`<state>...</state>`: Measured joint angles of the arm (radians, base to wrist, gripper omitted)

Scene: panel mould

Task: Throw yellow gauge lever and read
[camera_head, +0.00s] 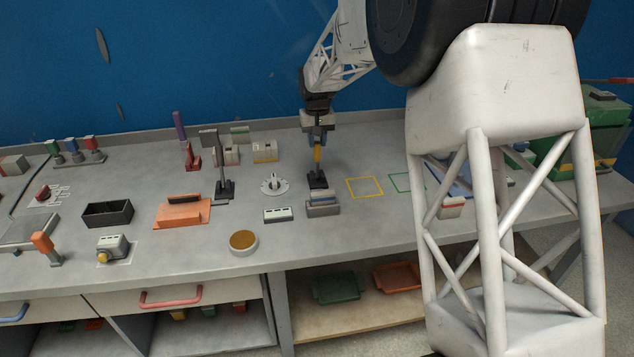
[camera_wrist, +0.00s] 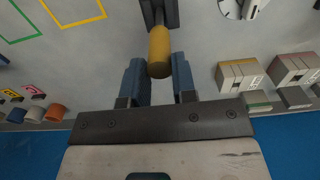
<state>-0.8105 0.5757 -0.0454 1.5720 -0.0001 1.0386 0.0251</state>
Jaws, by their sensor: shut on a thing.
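The yellow lever handle (camera_head: 318,155) stands roughly upright on a dark base (camera_head: 317,181) at the middle of the bench. My gripper (camera_head: 318,143) comes down on it from above and is shut on the handle. In the wrist view, the yellow handle (camera_wrist: 159,45) lies between my two blue-grey fingers (camera_wrist: 159,70), its round end toward the palm. A grey box with a sloped top (camera_head: 322,205) stands just in front of the lever base. Whether it is the gauge, and any reading on it, I cannot tell.
A white round dial (camera_head: 274,185) and a small pale display block (camera_head: 278,214) sit left of the lever. Another dark lever (camera_head: 225,188) stands farther left, near an orange holder (camera_head: 182,212). Yellow (camera_head: 365,187) and green outlined squares on the right are empty.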

